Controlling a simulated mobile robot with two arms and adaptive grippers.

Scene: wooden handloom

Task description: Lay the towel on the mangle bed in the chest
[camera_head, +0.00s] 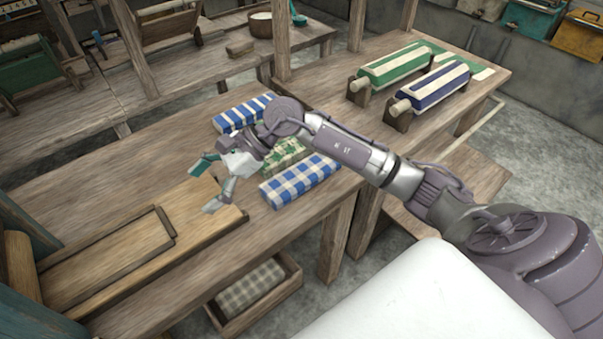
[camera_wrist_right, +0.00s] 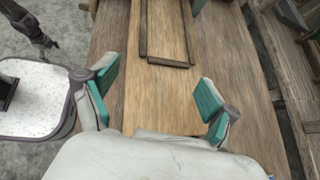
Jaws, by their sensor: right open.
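My right gripper (camera_head: 208,185) is open and empty, above the right end of a pale wooden bed board (camera_head: 195,215). Its spread teal-padded fingers also show over the board in the wrist view (camera_wrist_right: 157,92). A dark raised frame (camera_head: 115,255) lies on the board. Folded cloths lie on the table right of the gripper: blue-and-white striped (camera_head: 232,116), green checked (camera_head: 284,154) and blue checked (camera_head: 300,182). A grey-green checked cloth (camera_head: 248,287) lies in a low crate. Which is the towel I cannot tell. A dark arm part shows top left in the wrist view; its fingers are unclear.
The low crate (camera_head: 286,296) stands under the table edge. Two rollers with green (camera_head: 395,66) and blue stripes (camera_head: 437,87) rest on the right table. A teal upright post (camera_head: 30,230) stands at the left. Bare tabletop (camera_head: 110,185) lies behind the board.

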